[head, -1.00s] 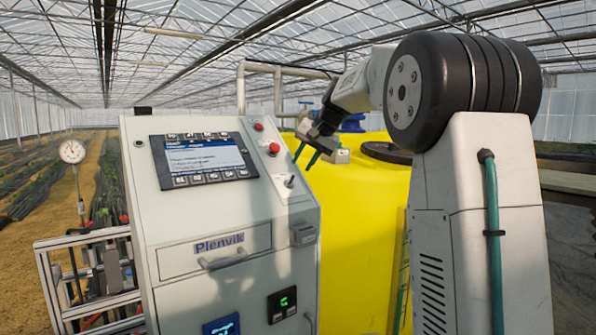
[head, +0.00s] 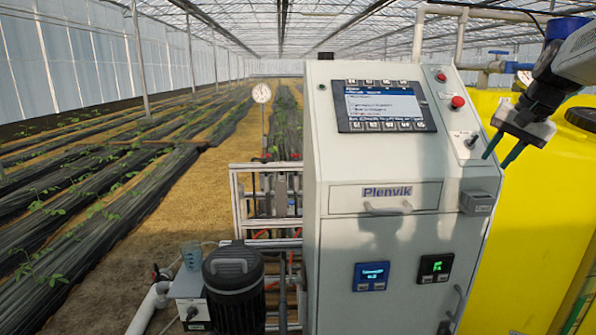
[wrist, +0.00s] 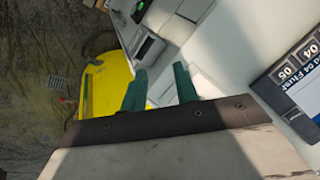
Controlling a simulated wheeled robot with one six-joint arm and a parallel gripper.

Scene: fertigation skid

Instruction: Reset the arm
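My gripper (head: 502,151) is at the right of the head view, in front of the control cabinet's right edge and the yellow tank. Its two green fingers are apart with nothing between them. In the wrist view the two green fingers (wrist: 160,90) also stand apart and empty. Most of my arm is outside the head view at the right.
The white Plenvik cabinet (head: 340,235) has a screen (head: 385,106), a red button (head: 457,102) and a drawer handle (head: 387,209). A yellow tank (head: 535,220) stands right of it. A black motor (head: 234,290) and a gauge (head: 261,93) are left. Sandy floor lies further left.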

